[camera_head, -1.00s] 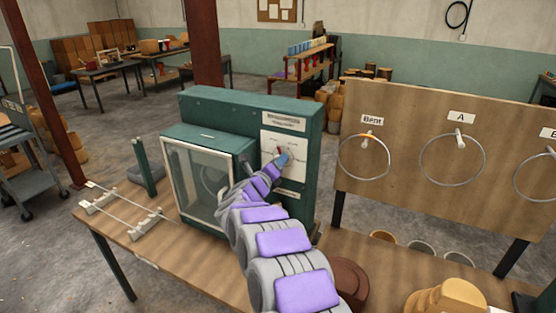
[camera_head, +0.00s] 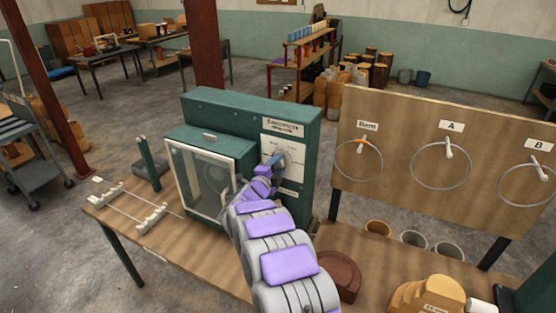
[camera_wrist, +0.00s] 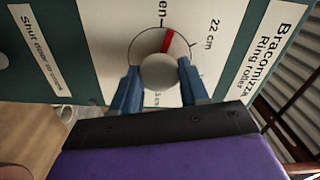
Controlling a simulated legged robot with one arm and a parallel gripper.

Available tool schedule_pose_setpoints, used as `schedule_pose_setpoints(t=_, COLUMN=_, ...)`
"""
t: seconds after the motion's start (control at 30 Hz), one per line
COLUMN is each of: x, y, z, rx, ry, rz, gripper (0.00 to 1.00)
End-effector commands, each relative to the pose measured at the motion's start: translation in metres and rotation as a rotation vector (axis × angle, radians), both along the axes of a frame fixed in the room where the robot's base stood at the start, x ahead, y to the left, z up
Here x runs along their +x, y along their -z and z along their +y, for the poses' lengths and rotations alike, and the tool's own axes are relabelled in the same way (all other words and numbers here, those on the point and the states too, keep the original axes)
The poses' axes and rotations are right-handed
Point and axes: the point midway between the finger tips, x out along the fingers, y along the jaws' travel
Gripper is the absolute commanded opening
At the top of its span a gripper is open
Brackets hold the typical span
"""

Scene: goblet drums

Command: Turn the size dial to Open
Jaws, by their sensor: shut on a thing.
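The size dial (camera_wrist: 159,71) is a round grey knob on a white panel of the green ring roller (camera_head: 290,113). In the wrist view its red pointer (camera_wrist: 168,40) points just to the 22 cm side of the line by a label ending in "en". The rest of that label is hidden behind the knob or out of frame. My gripper (camera_wrist: 158,78) is shut on the knob, one blue finger on each side of it. In the head view my gripper (camera_head: 273,163) is at the dial and partly covers it.
The roller's glazed door (camera_head: 200,180) is shut, left of the dial. A board with hanging rings (camera_head: 441,164) stands to the right. A white-ended rod rack (camera_head: 128,207) lies on the bench at left.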

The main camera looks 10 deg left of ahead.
Motion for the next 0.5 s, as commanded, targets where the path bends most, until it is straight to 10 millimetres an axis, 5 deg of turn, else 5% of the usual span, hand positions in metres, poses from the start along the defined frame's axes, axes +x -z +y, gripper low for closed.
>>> schedule_pose_setpoints(t=0.5, x=-0.0008, y=0.0032, z=0.0019, rx=-0.251, ry=-0.005, rz=0.099, gripper=0.14)
